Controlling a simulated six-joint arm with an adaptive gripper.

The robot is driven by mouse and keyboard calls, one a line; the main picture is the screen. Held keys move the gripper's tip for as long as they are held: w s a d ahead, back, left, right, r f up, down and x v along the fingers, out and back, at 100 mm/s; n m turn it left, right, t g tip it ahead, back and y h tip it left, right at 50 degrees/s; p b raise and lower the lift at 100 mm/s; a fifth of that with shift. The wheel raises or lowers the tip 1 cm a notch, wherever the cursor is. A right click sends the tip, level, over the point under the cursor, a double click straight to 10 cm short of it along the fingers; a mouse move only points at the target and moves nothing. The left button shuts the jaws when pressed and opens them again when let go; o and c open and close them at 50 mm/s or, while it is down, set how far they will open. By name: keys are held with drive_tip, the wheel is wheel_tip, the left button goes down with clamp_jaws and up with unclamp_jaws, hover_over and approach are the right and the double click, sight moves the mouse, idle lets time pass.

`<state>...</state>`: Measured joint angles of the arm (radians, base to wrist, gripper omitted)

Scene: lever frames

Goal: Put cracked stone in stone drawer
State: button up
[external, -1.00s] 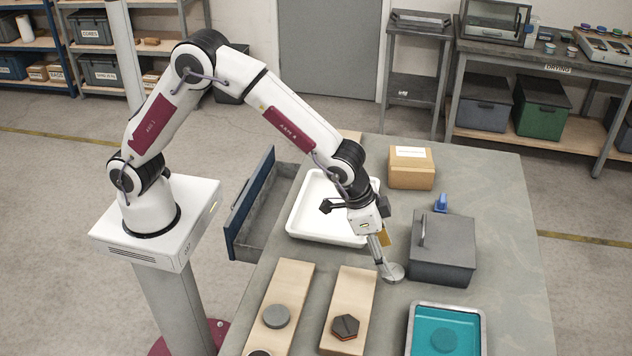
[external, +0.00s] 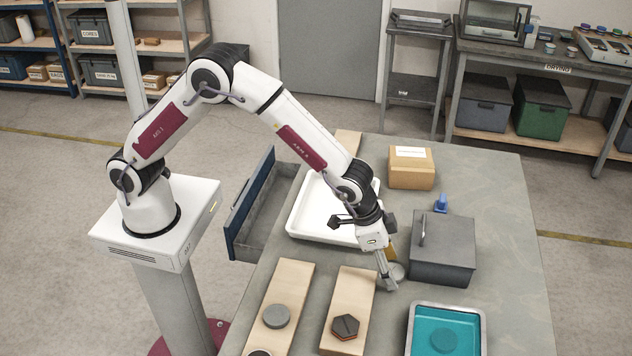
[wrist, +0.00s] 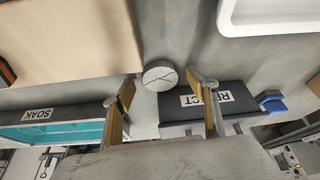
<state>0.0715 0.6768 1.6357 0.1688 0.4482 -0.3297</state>
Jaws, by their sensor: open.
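A round grey stone with dark crack lines (wrist: 160,75) lies on the table, between and just beyond my fingertips in the wrist view. In the external view it (external: 398,270) is partly hidden behind my fingers, left of the dark lidded box. My gripper (external: 389,287) points down, close to the tabletop; in the wrist view its two fingers (wrist: 162,85) are apart with nothing held. An open grey drawer with a blue front (external: 250,208) sticks out at the table's left side; no label on it is visible.
A dark box labelled REJECT (wrist: 205,98) stands close right of the stone, also seen in the external view (external: 442,262). A teal SOAK tray (external: 445,315), wooden boards with pieces (external: 350,290), a white tray (external: 310,212) and a cardboard box (external: 411,168) surround it.

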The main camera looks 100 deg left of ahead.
drive_tip(key=c, duration=1.3)
drive_tip(key=shift+r, duration=0.1)
drive_tip(key=shift+c, duration=0.2)
wheel_tip(320, 180, up, 10)
